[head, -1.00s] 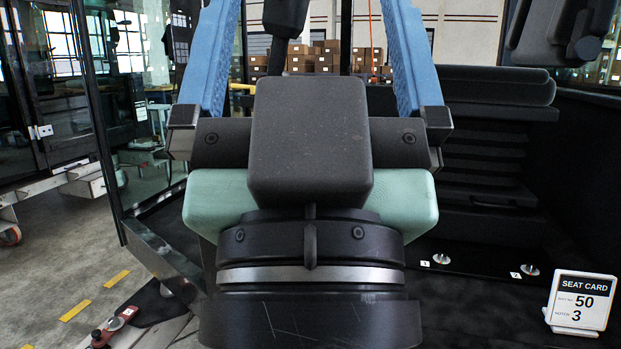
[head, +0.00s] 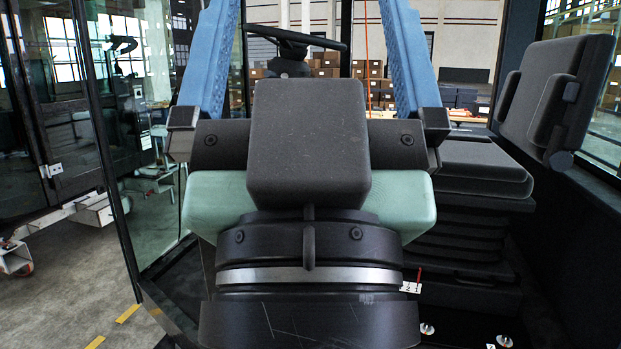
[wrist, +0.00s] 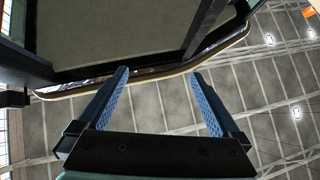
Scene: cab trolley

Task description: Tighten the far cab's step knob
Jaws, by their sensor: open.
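My gripper (head: 310,15) is open and empty, its two blue padded fingers wide apart and pointing up the picture. In the wrist view my gripper (wrist: 160,73) also shows open, below a dark cab frame and roof edge (wrist: 150,85), with nothing between the fingers. A dark-framed cab with glass (head: 45,110) stands at the left in the head view; I cannot tell whether it is the far cab. I cannot make out a step knob in either view. Two small silver round fittings (head: 427,328) (head: 503,341) sit on the floor at the lower right.
A black seat (head: 480,175) on a bellows base stands at the right, with a backrest pad (head: 560,90) beside the cab wall. A steering wheel (head: 295,40) is behind my gripper. A white trolley frame (head: 65,210) stands at left. Grey floor (head: 85,275) there is open.

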